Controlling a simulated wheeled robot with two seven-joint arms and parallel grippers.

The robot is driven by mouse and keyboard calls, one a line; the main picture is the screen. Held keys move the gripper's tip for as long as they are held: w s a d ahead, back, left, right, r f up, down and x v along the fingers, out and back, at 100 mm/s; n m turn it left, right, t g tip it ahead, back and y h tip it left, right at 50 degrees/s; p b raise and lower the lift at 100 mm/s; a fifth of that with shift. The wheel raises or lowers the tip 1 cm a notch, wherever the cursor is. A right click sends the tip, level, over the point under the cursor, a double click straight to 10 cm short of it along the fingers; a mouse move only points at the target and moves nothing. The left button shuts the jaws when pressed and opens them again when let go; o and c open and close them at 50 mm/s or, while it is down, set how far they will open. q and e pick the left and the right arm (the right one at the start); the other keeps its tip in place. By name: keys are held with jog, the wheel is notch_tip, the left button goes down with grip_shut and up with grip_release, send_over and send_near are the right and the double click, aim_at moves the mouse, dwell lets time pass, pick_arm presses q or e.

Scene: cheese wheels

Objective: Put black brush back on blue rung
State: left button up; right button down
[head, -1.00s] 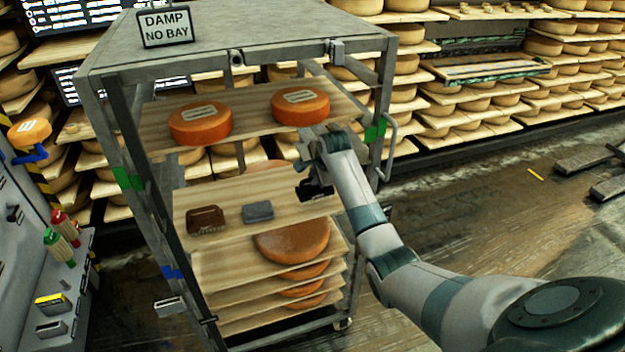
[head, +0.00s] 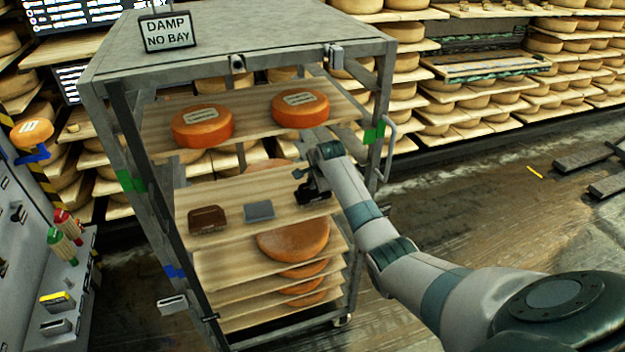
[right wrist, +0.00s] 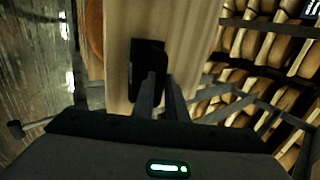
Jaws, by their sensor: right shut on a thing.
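The black brush (right wrist: 148,58) is a dark block at my right gripper's fingertips in the right wrist view, over a pale wooden board. My right gripper (head: 312,190) is shut on it at the right end of the middle board (head: 283,185) in the head view. The wrist hides much of the brush there, and I cannot tell whether it touches the board. Blue marks (head: 175,271) show low on the rack's left post, below green marks (head: 130,181). Another green mark (head: 374,133) is on the right post. My left gripper is not in view.
A brown brush (head: 207,219) and a grey block (head: 259,210) lie on the middle board. Orange cheese wheels (head: 202,125) sit on the board above, more cheese below. The metal rack's posts (head: 384,90) stand close to my right arm. A tool panel stands at left.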

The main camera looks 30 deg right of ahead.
jog(key=shift+f, duration=0.1)
jog(key=c, duration=1.8)
grip_release()
jog(key=shift+o, duration=0.2)
jog(key=b+v, duration=0.2)
jog(key=v, duration=1)
